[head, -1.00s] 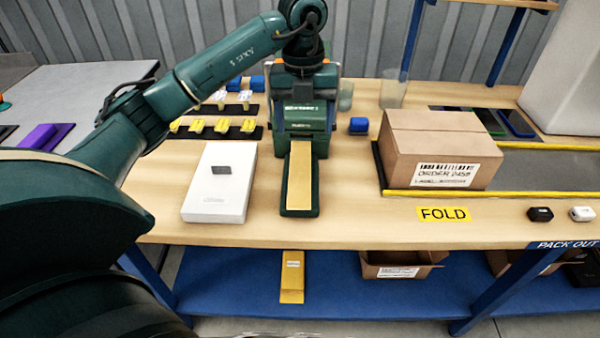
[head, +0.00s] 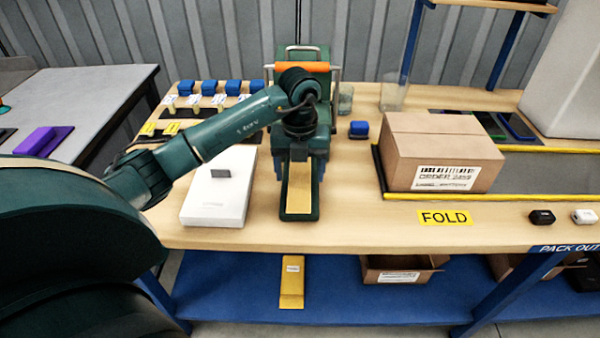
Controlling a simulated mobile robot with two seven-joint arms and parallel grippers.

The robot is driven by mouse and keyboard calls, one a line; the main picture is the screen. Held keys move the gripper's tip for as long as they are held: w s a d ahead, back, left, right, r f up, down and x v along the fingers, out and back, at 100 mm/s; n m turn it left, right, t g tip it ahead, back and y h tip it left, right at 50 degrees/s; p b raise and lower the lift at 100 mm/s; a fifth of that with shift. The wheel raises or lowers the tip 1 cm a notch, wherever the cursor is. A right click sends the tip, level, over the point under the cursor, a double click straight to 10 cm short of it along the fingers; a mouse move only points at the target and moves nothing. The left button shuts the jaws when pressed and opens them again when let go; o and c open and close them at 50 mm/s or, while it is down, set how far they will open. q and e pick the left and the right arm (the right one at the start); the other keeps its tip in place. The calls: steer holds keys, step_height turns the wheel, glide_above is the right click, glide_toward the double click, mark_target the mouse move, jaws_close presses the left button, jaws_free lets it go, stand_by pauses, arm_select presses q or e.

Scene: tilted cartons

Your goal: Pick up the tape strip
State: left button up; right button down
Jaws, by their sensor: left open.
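The tan tape strip (head: 299,192) lies flat along the green tray of the tape dispenser (head: 299,215), its near end toward the table's front edge. My left gripper (head: 300,172) points down over the far part of the strip. It is open, with one finger on each side of the strip. The wrist hides the strip's far end and much of the dispenser. I cannot tell whether the fingers touch the strip or tray. My right gripper is not in view.
A white box (head: 218,188) with a grey piece on it stands left of the dispenser, under my left forearm. A closed carton (head: 440,150) is on the right, behind a yellow FOLD label (head: 444,217). A small blue block (head: 358,128) stands right of the dispenser. The front middle is clear.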

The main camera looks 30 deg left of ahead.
arm_select(q)
steer(key=shift+f, duration=0.15)
steer(key=c, duration=0.9)
